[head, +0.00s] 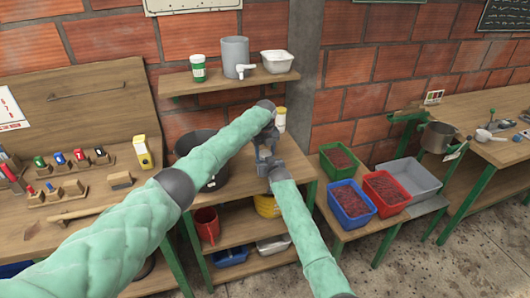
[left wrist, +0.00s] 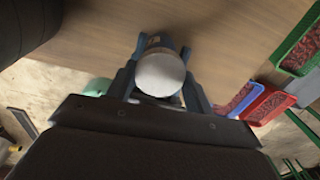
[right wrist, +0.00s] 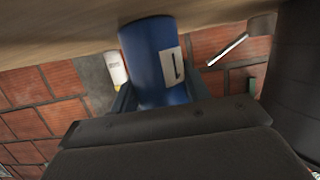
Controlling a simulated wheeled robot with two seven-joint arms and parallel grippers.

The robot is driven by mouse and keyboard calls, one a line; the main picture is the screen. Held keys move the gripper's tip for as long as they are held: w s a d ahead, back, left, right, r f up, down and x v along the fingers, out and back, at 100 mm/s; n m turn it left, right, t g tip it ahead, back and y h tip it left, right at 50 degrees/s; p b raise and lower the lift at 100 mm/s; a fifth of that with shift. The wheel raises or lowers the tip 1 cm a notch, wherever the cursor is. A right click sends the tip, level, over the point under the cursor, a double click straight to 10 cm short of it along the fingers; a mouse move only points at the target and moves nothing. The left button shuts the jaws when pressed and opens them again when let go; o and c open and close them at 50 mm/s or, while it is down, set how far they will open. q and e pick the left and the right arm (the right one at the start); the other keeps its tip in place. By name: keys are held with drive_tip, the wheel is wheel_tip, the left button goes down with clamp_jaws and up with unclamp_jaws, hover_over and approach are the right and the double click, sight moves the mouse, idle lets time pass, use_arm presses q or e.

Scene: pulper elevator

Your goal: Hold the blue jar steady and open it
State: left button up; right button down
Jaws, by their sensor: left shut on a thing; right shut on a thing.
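The blue jar (right wrist: 150,55) with a white label shows in the right wrist view, between the fingers of my right gripper (right wrist: 160,98), which is shut on its body. In the left wrist view the jar's round whitish lid (left wrist: 160,74) faces the camera, between the fingers of my left gripper (left wrist: 160,88), which is shut on it. In the head view my left gripper (head: 267,134) is just above my right gripper (head: 266,164), over the right part of the workbench. The grippers mostly hide the jar there. I cannot tell whether the lid is still seated on the jar.
A large dark pot (head: 205,145) stands left of the grippers, and a white bottle with a yellow cap (head: 280,119) stands behind them. A shelf (head: 215,84) hangs above. Red (head: 386,192), blue (head: 351,203) and green (head: 338,160) bins sit on the lower right bench.

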use_arm(q)
drive_tip(key=n, duration=0.4)
drive_tip(key=shift+n, duration=0.3)
drive_tip(key=n, duration=0.3)
drive_tip(key=shift+n, duration=0.4)
drive_tip(key=o, duration=1.1)
drive_tip(key=shift+c, duration=0.2)
